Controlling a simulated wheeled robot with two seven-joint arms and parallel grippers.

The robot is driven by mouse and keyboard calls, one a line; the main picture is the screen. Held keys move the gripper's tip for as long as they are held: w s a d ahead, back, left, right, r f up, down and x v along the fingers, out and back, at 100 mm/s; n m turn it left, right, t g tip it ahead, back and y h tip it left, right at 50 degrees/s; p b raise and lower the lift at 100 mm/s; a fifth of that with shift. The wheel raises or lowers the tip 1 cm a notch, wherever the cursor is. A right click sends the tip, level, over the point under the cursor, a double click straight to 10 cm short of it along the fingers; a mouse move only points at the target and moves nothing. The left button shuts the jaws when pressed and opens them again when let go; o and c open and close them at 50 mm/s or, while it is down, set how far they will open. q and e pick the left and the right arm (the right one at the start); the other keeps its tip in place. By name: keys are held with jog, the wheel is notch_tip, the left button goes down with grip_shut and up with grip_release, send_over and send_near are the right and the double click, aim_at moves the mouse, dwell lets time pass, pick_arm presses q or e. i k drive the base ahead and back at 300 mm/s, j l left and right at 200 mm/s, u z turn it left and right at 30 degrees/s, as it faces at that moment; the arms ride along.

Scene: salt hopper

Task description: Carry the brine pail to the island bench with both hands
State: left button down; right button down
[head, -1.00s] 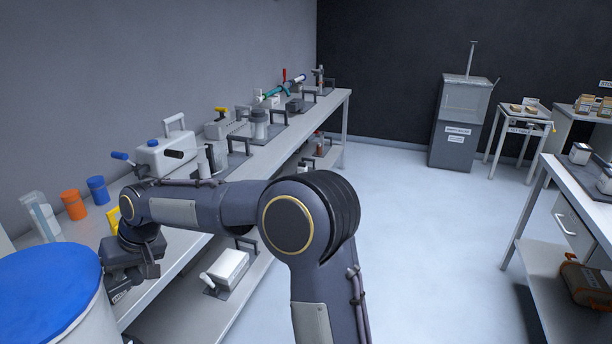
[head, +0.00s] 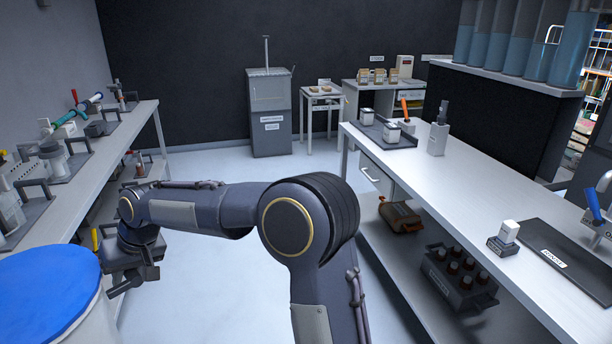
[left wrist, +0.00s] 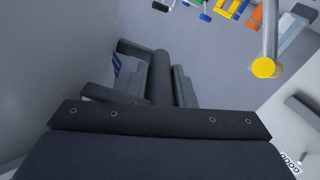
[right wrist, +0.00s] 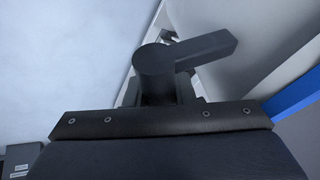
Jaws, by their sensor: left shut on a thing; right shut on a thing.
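The brine pail (head: 105,322) is pale with a blue lid (head: 40,285) and fills the lower left corner of the head view, cut off by the frame. My right gripper (head: 128,282) is at its right side. In the right wrist view its fingers (right wrist: 160,92) are shut on a dark side handle (right wrist: 205,47), beside the pail's pale wall (right wrist: 245,35). My left gripper shows only in the left wrist view, where its fingers (left wrist: 160,85) are shut on a dark handle (left wrist: 147,55). The island bench (head: 455,165), white-topped, stands at the right, apart from the pail.
The island bench holds a dark tray (head: 387,137), a labelled dark mat (head: 565,262) and small items; a bottle crate (head: 455,280) is on its lower shelf. A wall bench (head: 130,118) runs along the left. Pale open floor (head: 250,170) lies between them.

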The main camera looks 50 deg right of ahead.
aim_at(461, 193)
jog(key=i+l+z, duration=0.1)
jog(key=z, duration=2.05)
jog(key=i+j, duration=0.3)
jog(key=i, duration=0.2)
jog(key=i+j, duration=0.25)
jog(key=i, duration=0.2)
jog(key=i+j, duration=0.1)
jog(key=i, duration=1.15)
jog(key=i+j+z, duration=0.1)
jog(key=i+z, duration=0.2)
jog(key=i, duration=0.6)
jog(key=z, duration=1.65)
